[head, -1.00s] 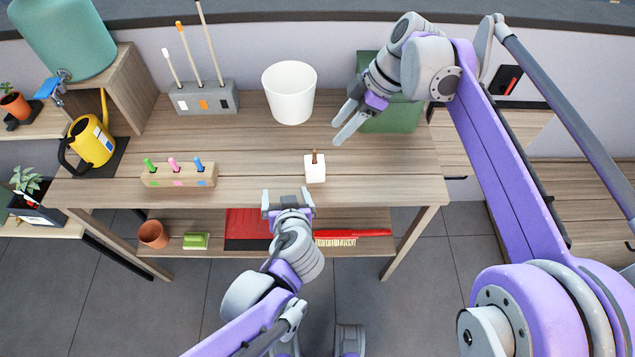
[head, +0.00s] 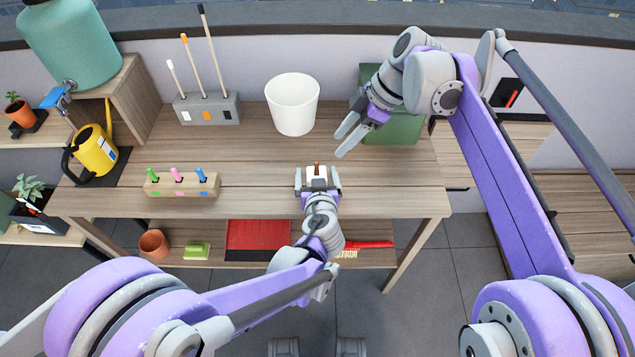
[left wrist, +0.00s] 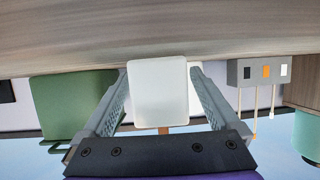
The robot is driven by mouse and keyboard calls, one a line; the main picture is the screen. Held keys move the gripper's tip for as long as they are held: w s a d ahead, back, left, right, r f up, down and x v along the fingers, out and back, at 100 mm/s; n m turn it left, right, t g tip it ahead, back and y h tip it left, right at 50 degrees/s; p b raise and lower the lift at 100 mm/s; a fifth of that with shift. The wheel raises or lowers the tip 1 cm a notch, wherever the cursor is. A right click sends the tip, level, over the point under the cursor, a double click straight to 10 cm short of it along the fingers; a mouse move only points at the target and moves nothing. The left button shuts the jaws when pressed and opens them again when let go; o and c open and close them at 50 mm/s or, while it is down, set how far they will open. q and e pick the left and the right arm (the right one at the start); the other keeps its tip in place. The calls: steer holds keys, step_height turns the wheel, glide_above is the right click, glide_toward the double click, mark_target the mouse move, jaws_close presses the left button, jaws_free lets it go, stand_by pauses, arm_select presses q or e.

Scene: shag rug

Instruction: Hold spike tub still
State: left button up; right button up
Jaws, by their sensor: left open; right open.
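The spike tub, a small white block-like tub (head: 316,171) with a brown spike sticking up, stands near the front edge of the wooden table. My left gripper (head: 318,178) is open, with its fingers on either side of the tub. My right gripper (head: 344,144) is open and empty, above the table behind and to the right of the tub.
A white bucket (head: 292,105) stands behind the tub. A wooden holder with colored pegs (head: 181,184) and a grey rack with sticks (head: 208,109) are left. A green box (head: 392,128) is behind my right gripper. The tabletop (head: 250,165) around the tub is mostly clear.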

arm_select(q)
steer(key=shift+w+f, duration=0.2)
steer(key=shift+w, duration=0.3)
steer(key=c, duration=1.4)
